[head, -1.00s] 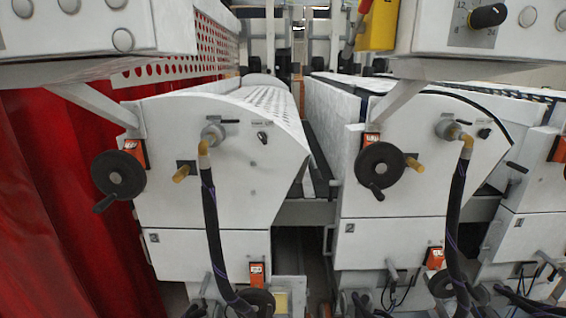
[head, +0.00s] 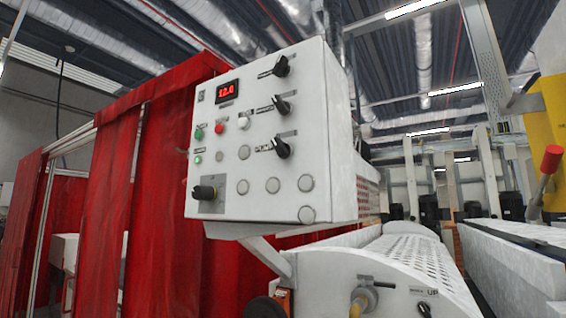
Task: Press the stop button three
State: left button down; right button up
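A white control panel box (head: 222,168) hangs on a bracket above a white roller machine (head: 340,272). A small red button (head: 219,129) sits on its face, below a red digital display (head: 229,91) that seems to read 12.0. A green button (head: 198,134) is to its left and a white button (head: 244,123) to its right. The labels are too small to read, so I cannot tell which button is the stop one. Neither of my grippers is in view.
Black rotary switches (head: 282,106) line the panel's right side. A black knob (head: 204,192) and several grey round caps (head: 274,185) are lower down. Red curtains (head: 164,190) hang behind and left. A yellow part with a red-tipped lever (head: 551,159) stands at the right.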

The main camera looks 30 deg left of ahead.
aim_at(218, 129)
jog(key=k+u, duration=0.1)
jog(key=u, duration=0.3)
jog(key=l+u, duration=0.1)
jog(key=u, duration=0.25)
jog(key=k+u, duration=0.15)
jog(key=u, duration=0.25)
jog(key=k+u, duration=0.1)
jog(key=u, duration=0.25)
